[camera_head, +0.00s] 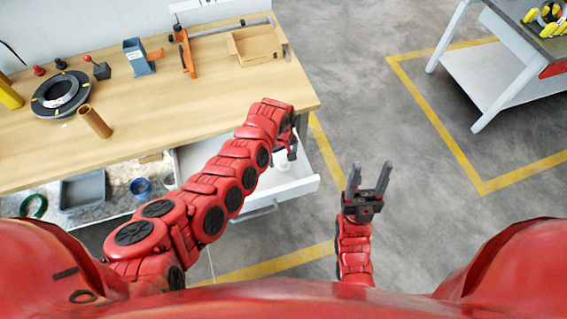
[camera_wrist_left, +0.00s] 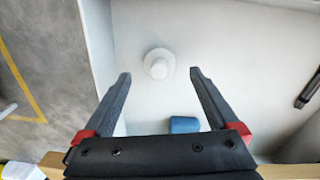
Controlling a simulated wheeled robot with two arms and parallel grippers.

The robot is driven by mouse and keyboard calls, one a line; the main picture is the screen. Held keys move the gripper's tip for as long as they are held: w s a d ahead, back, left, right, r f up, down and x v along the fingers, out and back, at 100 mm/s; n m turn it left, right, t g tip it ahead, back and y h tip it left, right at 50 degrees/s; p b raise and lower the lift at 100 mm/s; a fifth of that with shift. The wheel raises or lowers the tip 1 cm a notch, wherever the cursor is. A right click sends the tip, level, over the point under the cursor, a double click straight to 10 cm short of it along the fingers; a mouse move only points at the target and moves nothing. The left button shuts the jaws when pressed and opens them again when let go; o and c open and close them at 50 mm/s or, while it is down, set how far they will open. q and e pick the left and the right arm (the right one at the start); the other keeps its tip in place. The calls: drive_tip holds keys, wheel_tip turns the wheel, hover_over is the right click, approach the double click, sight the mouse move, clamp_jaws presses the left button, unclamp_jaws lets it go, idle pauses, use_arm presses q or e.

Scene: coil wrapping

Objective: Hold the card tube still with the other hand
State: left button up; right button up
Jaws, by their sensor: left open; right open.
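The card tube (camera_head: 94,121) is a brown cylinder standing slightly tilted in the picture on the wooden workbench at the left, near its front edge. It stands just in front of a dark coil ring (camera_head: 60,94) with yellow marks. My left gripper (camera_head: 288,150) is over the open drawer at the bench's right end, far to the right of the tube. In the left wrist view the left gripper (camera_wrist_left: 160,76) is open and empty, its two fingers spread. My right gripper (camera_head: 370,168) is open and empty over the floor, right of the drawer.
The white drawer (camera_head: 300,188) is pulled out below the bench (camera_head: 200,108). It holds a white round piece (camera_wrist_left: 158,63) and a blue piece (camera_wrist_left: 184,125).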

sight(283, 161)
use_arm(q)
drive_tip(key=shift+d+f+b, duration=0.1)
drive_tip(key=shift+f+b, duration=0.2)
drive_tip(key=shift+f, duration=1.4)
drive_tip(key=shift+s, duration=0.1)
drive_tip(key=shift+c, duration=0.3)
drive_tip(key=c, duration=1.4)
drive_tip(key=shift+o, duration=0.2)
